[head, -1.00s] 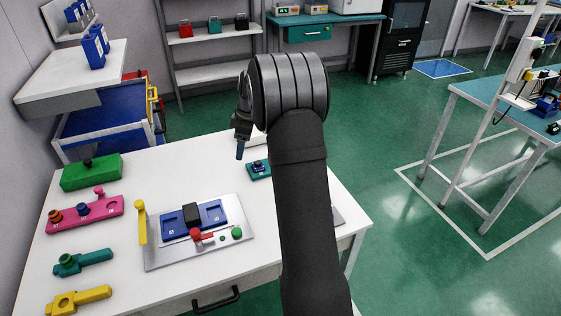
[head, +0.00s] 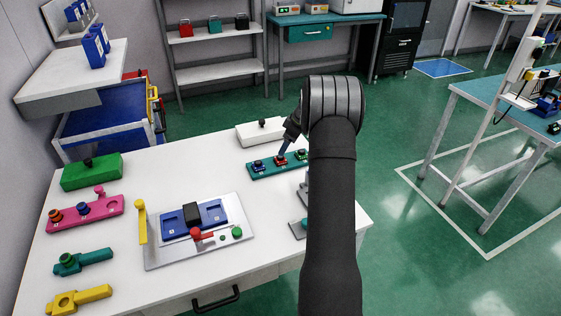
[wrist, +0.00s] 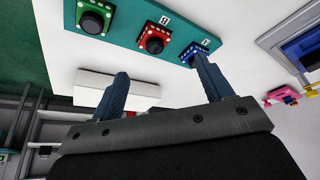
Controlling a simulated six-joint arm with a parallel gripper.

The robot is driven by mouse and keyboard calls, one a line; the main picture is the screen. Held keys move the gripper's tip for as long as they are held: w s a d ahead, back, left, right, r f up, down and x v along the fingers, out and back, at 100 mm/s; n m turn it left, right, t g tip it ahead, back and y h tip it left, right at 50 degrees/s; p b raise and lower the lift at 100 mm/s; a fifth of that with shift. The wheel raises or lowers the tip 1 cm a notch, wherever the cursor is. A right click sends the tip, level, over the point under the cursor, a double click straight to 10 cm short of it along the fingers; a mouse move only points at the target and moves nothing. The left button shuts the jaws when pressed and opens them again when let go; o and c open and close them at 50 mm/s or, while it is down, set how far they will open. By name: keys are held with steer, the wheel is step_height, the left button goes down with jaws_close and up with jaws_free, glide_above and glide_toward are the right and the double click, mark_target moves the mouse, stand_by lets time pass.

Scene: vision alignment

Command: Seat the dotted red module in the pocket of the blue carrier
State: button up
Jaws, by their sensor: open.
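The red module (head: 281,160), with a black round knob and pale dots, sits in the middle of a teal rack (head: 252,174), between a blue module (head: 258,165) and a green module (head: 301,155). The red module also shows in the wrist view (wrist: 154,38). My gripper (wrist: 161,66) is open and empty, its fingertips apart and pointing toward the rack near the red module. In the head view my gripper (head: 283,150) is just above the red module; contact is not visible. The blue carrier (head: 178,234) lies on a grey plate, with a black block at its middle back edge.
The grey plate (head: 170,259) bears a yellow post (head: 142,222), a red handle (head: 196,234) and green buttons. A white block (head: 250,136) stands behind the rack. Green, pink, teal and yellow fixtures line the table's left. Bare tabletop lies between carrier and rack.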

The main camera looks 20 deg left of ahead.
mark_target(280, 160)
steer(key=x, duration=0.2)
steer(key=shift+a+f, duration=0.2)
steer(key=shift+f, duration=0.15)
steer(key=shift+w+d+x, duration=0.1)
steer(key=shift+w+x, duration=0.1)
steer(key=shift+x, duration=1.1)
steer(key=shift+w+d+x, duration=0.1)
steer(key=shift+w+x, duration=0.05)
steer(key=shift+x, duration=1.2)
steer(key=c, duration=1)
steer(key=shift+o, duration=0.2)
steer(key=shift+r, duration=0.1)
